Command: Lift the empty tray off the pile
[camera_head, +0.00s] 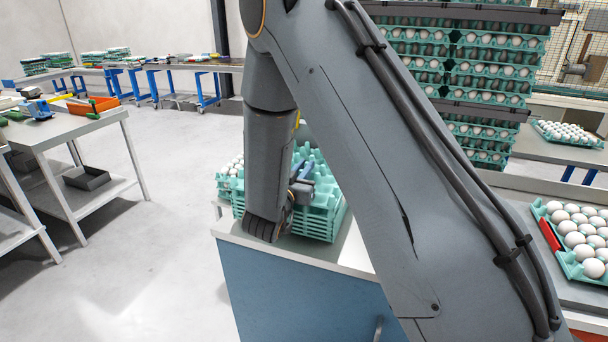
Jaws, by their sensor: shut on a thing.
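A pile of empty teal egg trays (318,220) stands on the white top of a blue cabinet (300,290), in the middle of the view. My arm hides much of the pile on its left and right sides. My gripper (304,180) is at the pile's upper left part, shut on the top empty tray (318,172). The fingertips are small and partly hidden. I cannot tell whether that tray is apart from the trays under it.
Trays with white eggs (233,168) stand just left of the pile. A tall stack of full egg trays (470,72) rises behind. A tray of eggs (580,238) lies at right. A grey table (62,130) with tools stands at left. The floor between is clear.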

